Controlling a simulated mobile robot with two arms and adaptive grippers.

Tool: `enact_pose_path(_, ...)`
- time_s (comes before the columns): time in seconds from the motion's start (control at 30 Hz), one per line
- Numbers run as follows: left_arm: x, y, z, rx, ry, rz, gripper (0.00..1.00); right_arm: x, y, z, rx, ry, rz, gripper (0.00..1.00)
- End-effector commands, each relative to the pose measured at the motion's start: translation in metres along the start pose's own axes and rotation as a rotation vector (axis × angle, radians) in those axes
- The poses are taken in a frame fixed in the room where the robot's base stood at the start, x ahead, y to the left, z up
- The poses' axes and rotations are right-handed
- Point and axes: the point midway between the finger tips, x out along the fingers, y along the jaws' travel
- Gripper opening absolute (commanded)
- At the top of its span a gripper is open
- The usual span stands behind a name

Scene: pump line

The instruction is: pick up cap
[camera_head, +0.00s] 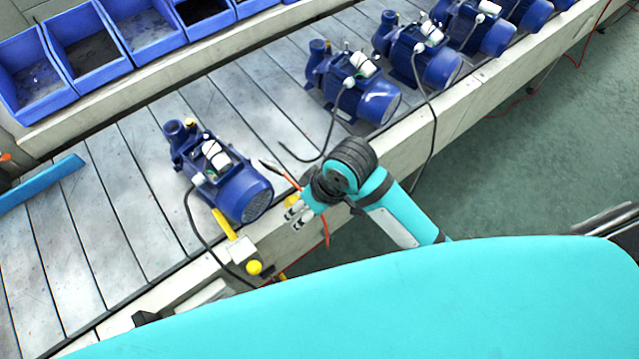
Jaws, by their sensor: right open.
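A small yellow cap-like piece (190,123) sits at the top of the nearest blue pump (236,192), by its round port. Another small yellow piece (291,200) shows right beside my right gripper (295,216), partly hidden by it; I cannot tell which piece is the cap. My right gripper is open at the conveyor's near edge, to the right of the nearest pump's motor end. Whether it touches the yellow piece cannot be told. My left gripper is not in view.
Several more blue pumps (352,92) stand along the slatted conveyor (118,195) to the upper right, with dark cables trailing. Blue bins (85,47) line the back. A yellow knob (254,267) and yellow bar (224,224) are at the near edge.

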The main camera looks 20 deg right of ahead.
Motion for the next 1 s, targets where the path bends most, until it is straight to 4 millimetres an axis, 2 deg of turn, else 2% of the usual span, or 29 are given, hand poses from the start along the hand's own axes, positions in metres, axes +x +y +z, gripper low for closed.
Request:
enact_pose_path(0.1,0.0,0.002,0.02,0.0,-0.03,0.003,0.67,-0.008,-0.006,-0.016,-0.064,-0.029,-0.014,0.54)
enact_pose_path(0.2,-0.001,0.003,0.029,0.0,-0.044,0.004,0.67,-0.012,-0.009,-0.028,-0.11,-0.064,-0.021,0.54)
enact_pose_path(0.43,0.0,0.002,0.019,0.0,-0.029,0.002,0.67,-0.023,-0.002,-0.057,-0.205,-0.176,-0.003,0.54)
enact_pose_path(0.6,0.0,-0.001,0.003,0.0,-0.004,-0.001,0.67,-0.042,0.02,-0.079,-0.249,-0.292,0.055,0.54)
enact_pose_path(0.83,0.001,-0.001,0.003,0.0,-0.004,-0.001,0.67,-0.082,0.058,-0.103,-0.237,-0.438,0.153,0.54)
enact_pose_path(0.9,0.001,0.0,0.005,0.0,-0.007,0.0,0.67,-0.088,0.064,-0.105,-0.229,-0.459,0.167,0.54)
enact_pose_path(1.0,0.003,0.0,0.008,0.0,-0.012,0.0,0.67,-0.085,0.069,-0.103,-0.223,-0.474,0.173,0.54)
